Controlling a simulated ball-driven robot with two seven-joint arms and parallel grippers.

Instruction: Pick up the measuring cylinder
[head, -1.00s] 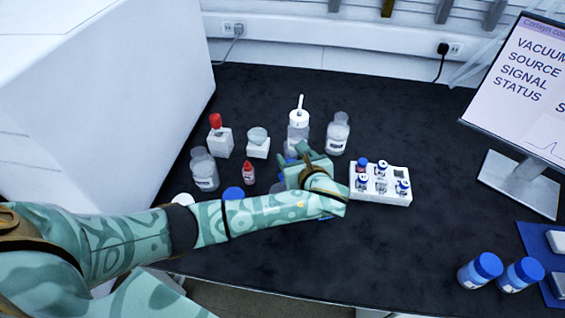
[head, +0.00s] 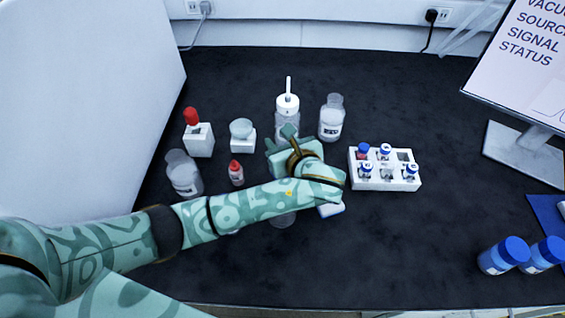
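I cannot make out a measuring cylinder for certain. A clear glass object (head: 284,219) shows partly below my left forearm, the rest hidden by the arm; I cannot tell what it is. My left gripper (head: 282,140) is over the middle of the dark bench, its fingers pointing away from me. It overlaps the lower part of a clear bottle with a white cap and tube (head: 288,104). Whether it touches that bottle, or how far the fingers are apart, I cannot tell. My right gripper is not in view.
Around the hand stand a clear bottle (head: 332,118), a white vial rack (head: 385,184), a small red-capped bottle (head: 236,173), a white block with a red-topped dropper (head: 199,141) and another clear bottle (head: 184,174). Blue-capped bottles (head: 502,256) stand at right.

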